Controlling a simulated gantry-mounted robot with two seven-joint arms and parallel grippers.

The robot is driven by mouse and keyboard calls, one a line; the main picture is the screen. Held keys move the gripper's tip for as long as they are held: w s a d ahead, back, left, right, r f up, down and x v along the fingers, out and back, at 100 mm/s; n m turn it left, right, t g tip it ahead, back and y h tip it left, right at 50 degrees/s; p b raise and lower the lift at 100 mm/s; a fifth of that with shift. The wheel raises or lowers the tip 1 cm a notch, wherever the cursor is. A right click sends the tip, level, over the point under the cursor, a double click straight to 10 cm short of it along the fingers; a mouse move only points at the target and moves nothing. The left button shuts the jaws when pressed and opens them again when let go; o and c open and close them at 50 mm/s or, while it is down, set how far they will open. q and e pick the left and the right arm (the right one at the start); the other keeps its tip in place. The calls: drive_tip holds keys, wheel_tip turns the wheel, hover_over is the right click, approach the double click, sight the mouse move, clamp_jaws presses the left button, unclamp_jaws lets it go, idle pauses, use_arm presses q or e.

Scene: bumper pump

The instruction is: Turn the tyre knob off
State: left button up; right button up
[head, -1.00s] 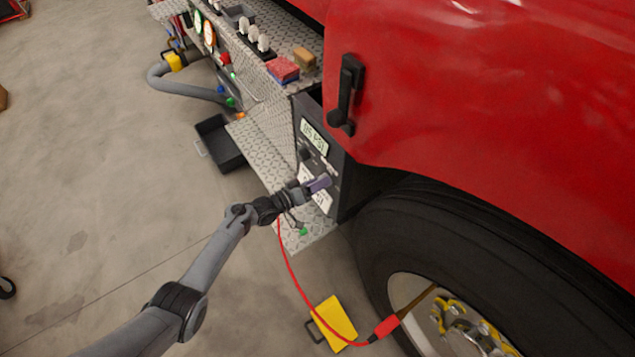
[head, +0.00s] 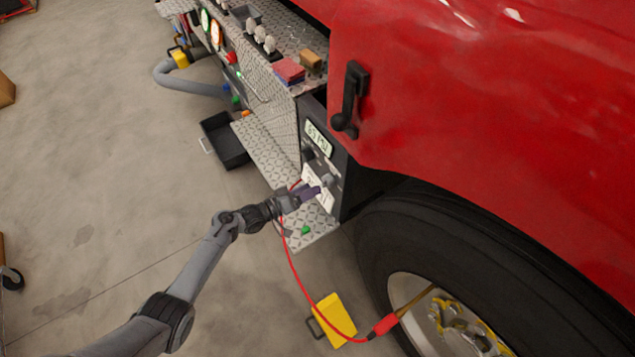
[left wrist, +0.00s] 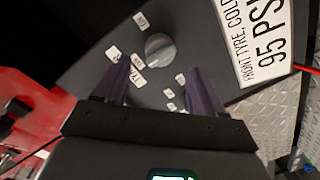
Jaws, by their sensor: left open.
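A round grey knob (left wrist: 160,47) sits on the dark control panel (left wrist: 85,75), with small white labels around it. In the head view the knob (head: 328,180) shows small, just beyond my left gripper (head: 312,192). In the left wrist view my left gripper (left wrist: 157,68) is open. Its two purple fingers stand apart and point at the panel, one on each side below the knob. The knob lies just past the fingertips, and I see no grip on it. Which label the knob points to is unclear. My right gripper is not in view.
A white placard (left wrist: 262,40) reads front tyre, cold 95 PSI. A lit display (head: 318,138) sits higher on the panel. A red hose (head: 292,270) runs to the wheel (head: 395,235) past a yellow chock (head: 335,317). A treadplate step (head: 265,150) lies below.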

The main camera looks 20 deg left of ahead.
use_arm(q)
drive_tip(key=p+v, duration=0.1)
drive_tip(key=v, duration=0.4)
drive_tip(key=shift+s+a, duration=0.1)
drive_tip(key=shift+s, duration=0.1)
